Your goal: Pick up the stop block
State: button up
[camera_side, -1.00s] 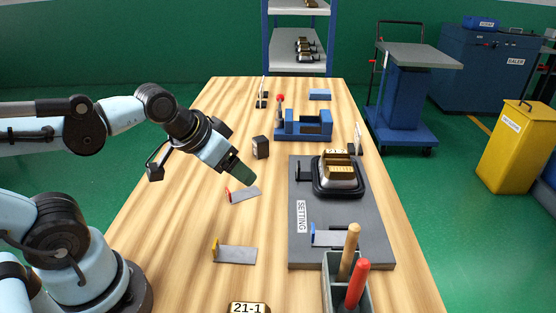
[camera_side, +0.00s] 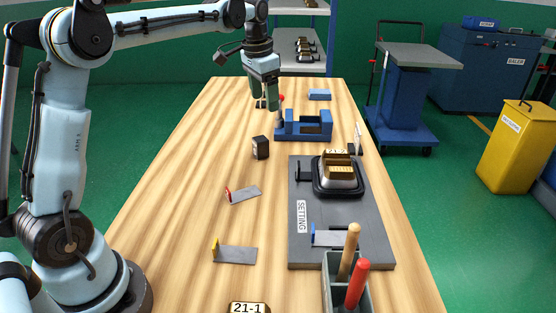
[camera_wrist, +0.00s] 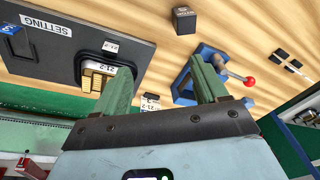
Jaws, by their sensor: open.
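The stop block appears to be the small dark block (camera_side: 261,148) standing on the wooden table (camera_side: 190,180), left of the grey setting plate and nearer than the blue vise. It also shows at the top of the wrist view as a dark block (camera_wrist: 184,20) with a small label too small to read surely. My gripper (camera_side: 264,98) is open and points down above the far part of the table, beyond the block and beside the vise. In the wrist view its two green fingers (camera_wrist: 162,65) are spread with nothing between them; the block is beyond and apart from them.
A blue vise (camera_side: 290,131) with a red-knobbed lever stands near my gripper. The grey setting plate (camera_side: 300,250) bears a dark-rimmed tray (camera_side: 340,188) with gold pieces. A red-ended plate (camera_side: 245,195), a yellow-ended plate (camera_side: 236,254) and a tool holder (camera_side: 333,282) are nearer. The table's left side is clear.

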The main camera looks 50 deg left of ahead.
jog(key=g, duration=0.2)
send_over(260, 138)
jog(key=d, duration=0.1)
notch_tip(260, 138, down, 4)
jog(key=f, duration=0.1)
jog(key=shift+m, duration=0.4)
jog(key=f, duration=1.2)
jog(key=shift+a+f, duration=0.2)
jog(key=shift+a, duration=0.2)
jog(key=shift+r, duration=0.1)
grip_shut()
